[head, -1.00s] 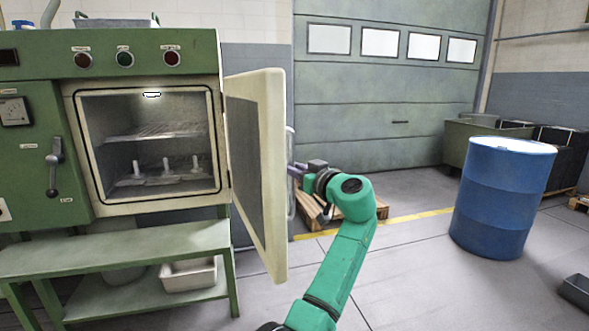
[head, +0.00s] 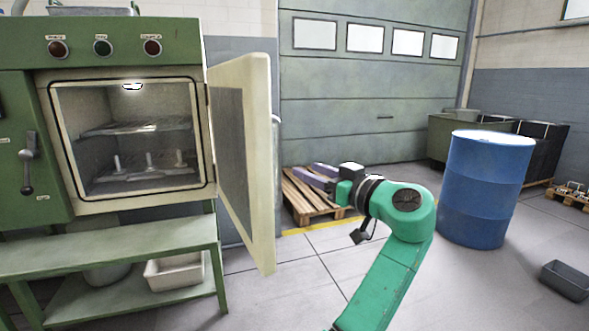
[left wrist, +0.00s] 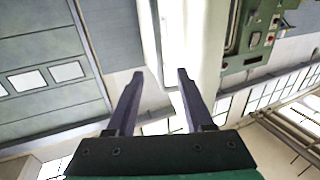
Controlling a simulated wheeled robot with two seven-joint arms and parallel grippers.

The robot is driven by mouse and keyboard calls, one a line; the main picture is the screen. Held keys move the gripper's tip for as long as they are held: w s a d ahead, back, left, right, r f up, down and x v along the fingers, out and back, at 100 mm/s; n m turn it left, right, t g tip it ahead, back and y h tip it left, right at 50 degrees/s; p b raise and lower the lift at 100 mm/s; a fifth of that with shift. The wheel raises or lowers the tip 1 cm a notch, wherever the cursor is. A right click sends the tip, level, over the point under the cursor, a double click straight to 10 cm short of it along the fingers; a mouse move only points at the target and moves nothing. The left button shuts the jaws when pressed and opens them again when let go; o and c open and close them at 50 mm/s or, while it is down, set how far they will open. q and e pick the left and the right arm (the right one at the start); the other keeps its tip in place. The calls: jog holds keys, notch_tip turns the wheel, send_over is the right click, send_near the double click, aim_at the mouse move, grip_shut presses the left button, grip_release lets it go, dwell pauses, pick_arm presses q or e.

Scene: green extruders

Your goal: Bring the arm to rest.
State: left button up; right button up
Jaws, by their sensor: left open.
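My left gripper (head: 306,172) is at the end of the green arm in the head view. It stands to the right of the open oven door (head: 243,165), apart from it, with a pallet behind it in the picture. In the left wrist view its two dark purple fingers (left wrist: 160,75) are spread, with nothing held between them. A pale upright panel, probably the door, lies beyond them. My right gripper is not in view.
The green oven (head: 120,55) stands open at left, with several small fixtures on its bottom shelf. A green bench (head: 110,255) with a white tub (head: 174,272) is below. A pallet (head: 310,205), blue barrel (head: 485,190) and dark bin (head: 567,280) stand around clear floor.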

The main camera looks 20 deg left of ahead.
pick_arm(q)
jog(key=shift+s+d, duration=0.2)
jog(key=shift+d, duration=0.15)
